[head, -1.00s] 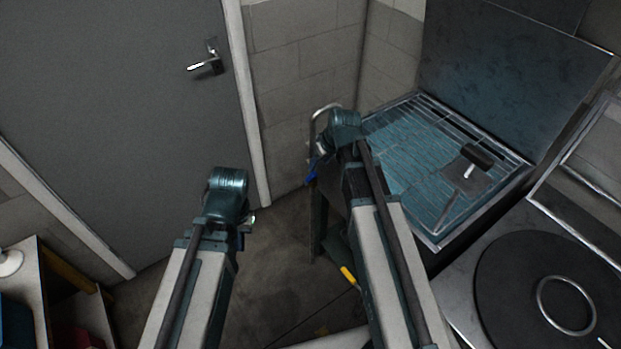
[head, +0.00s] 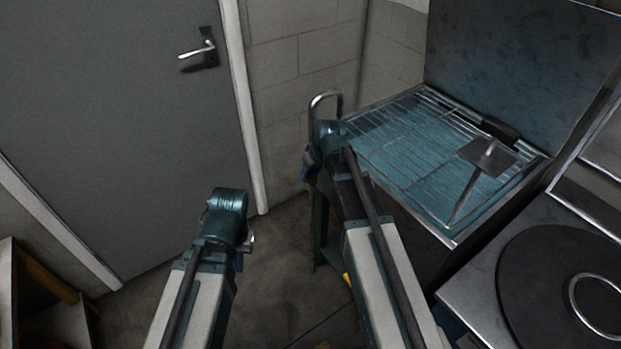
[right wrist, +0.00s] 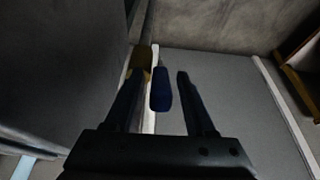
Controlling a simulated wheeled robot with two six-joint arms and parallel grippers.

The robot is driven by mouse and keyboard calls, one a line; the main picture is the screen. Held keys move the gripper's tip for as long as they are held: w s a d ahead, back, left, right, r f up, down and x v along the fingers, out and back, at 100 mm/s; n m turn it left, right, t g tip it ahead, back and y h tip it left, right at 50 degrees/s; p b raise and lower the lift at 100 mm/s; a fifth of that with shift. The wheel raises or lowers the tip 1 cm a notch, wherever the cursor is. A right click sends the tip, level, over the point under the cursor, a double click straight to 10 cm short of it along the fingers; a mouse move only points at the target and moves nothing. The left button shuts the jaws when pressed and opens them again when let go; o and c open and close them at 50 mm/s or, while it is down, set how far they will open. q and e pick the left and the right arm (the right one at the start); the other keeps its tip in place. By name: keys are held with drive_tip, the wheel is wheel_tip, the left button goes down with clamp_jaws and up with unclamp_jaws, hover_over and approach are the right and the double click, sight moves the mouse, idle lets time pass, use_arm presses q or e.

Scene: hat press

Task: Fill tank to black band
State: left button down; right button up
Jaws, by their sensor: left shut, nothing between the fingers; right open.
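The metal tank (head: 400,150) at the right holds blue-tinted water under a wire rack. A curved metal spout (head: 325,98) rises at its left corner. I cannot make out a black band on its wall. A blue handle (right wrist: 161,90) lies between the spread fingers of my right gripper (right wrist: 163,68) in the right wrist view; the fingers look apart from it. In the head view my right gripper (head: 309,166) is beside the tank's left corner, below the spout. My left gripper (head: 249,242) is shut and empty, low in front of the door, its fingers mostly hidden.
A black round plate with a metal ring (head: 545,285) is at the lower right. A grey door (head: 110,120) is at the left. The floor between my arms looks mostly clear.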

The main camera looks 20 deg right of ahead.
clamp_jaws()
idle(0.3)
idle(1.2)
